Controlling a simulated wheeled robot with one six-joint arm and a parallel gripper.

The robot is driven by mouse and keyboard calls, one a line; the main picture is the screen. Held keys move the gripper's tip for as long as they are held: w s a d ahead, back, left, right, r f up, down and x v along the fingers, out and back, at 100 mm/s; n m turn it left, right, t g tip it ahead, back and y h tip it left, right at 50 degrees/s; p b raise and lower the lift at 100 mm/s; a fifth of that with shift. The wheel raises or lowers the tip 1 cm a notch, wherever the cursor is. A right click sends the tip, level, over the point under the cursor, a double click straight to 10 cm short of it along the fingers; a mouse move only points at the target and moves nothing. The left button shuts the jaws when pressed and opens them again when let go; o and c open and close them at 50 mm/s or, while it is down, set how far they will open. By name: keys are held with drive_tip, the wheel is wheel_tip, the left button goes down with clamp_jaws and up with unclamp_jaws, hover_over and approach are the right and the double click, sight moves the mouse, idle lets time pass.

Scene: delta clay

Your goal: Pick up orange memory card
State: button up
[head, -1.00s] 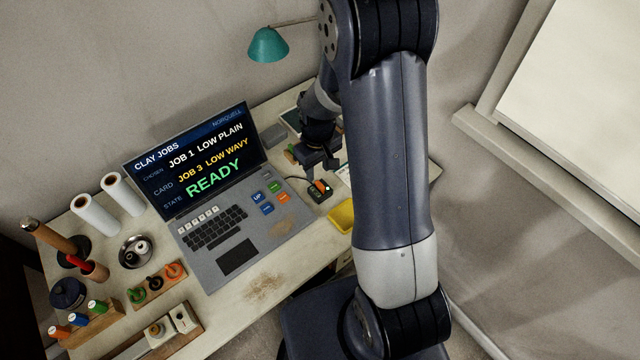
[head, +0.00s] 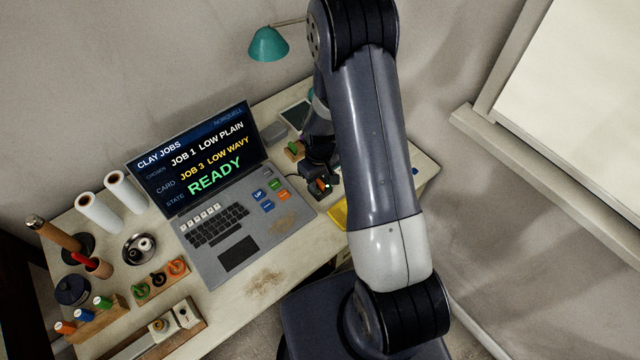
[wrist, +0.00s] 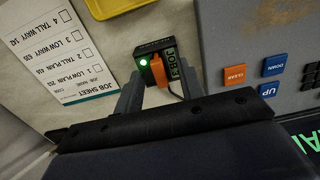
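The orange memory card (wrist: 159,73) stands in a small black card reader (wrist: 152,48) with a lit green light, near the middle of the wrist view. In the head view only a bit of the orange card (head: 322,186) shows beside my gripper (head: 318,178), which hides most of the reader. In the wrist view my gripper (wrist: 159,78) is open, with one grey finger on each side of the card. A gap shows between the card and each finger. I cannot tell how far the fingertips are above the reader.
A laptop (head: 237,255) with coloured buttons lies left of the reader. A yellow tray (wrist: 112,6) and a printed job sheet (wrist: 62,50) lie close by. A green piece in a wooden holder (head: 294,151) stands behind my gripper. A cable runs from the reader.

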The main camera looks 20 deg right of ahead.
clamp_jaws()
idle(0.5)
